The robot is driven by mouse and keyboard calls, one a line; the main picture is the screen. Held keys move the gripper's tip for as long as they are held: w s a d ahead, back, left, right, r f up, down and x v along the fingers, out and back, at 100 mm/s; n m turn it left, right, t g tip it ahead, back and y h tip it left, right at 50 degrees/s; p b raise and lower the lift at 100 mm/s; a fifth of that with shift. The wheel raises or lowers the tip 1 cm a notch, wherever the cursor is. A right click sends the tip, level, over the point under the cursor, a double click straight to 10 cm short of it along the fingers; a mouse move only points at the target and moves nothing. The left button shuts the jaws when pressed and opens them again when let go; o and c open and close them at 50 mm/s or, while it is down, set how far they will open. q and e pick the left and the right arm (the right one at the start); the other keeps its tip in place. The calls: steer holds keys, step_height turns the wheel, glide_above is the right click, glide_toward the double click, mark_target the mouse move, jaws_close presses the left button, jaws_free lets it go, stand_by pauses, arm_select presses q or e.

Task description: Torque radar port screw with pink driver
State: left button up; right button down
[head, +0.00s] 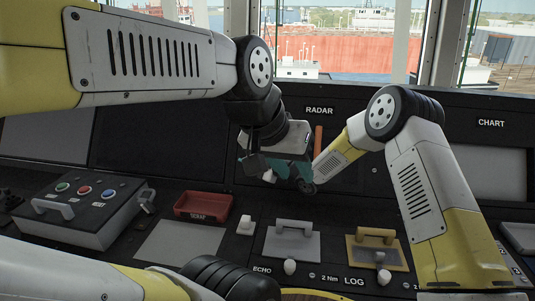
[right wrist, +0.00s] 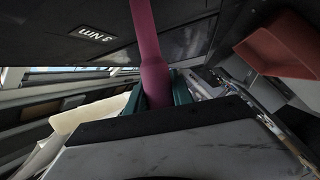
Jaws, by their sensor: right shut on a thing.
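The pink driver (right wrist: 152,55) stands between the teal fingers of my right gripper (right wrist: 158,88) in the right wrist view. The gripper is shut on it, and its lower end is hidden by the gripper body. I cannot make the driver out in the head view. The radar panel (head: 345,178) is partly covered by the arms. The radar port screw cannot be made out.
A red SCRAP tray (head: 202,205) sits on the console, with a switch box (head: 80,208) to its left. Grey (head: 292,243) and yellow-framed (head: 375,250) handled plates lie in front. An orange strip (head: 318,140) stands by the grippers.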

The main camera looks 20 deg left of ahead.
stand_by(0.9)
steer(key=s+d+r, duration=0.1)
steer(key=s+r, duration=0.2)
steer(key=s, duration=0.1)
steer(key=shift+s+r, duration=0.25)
steer(key=shift+s, duration=0.15)
steer(key=shift+d, duration=0.15)
stand_by(0.6)
